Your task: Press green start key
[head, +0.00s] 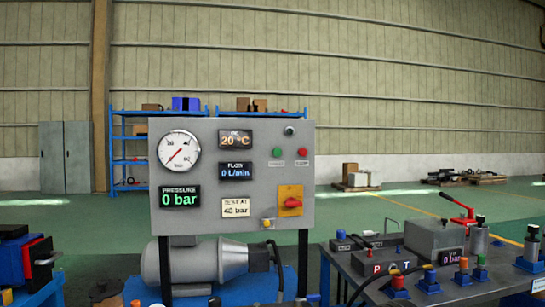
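The green start key (277,152) is a small round button on the right half of the grey control panel (222,165), in the head view. A red button (302,152) sits just right of it at the same height. Small labels below both are too blurred to read surely. A dark round fitting (289,130) is above and between them. Nothing covers the green key. My gripper is not in this view, so its state and its place relative to the key are hidden.
A motor (195,262) stands below. A bench (380,285) with hydraulic parts is at right. Space before the panel looks clear.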

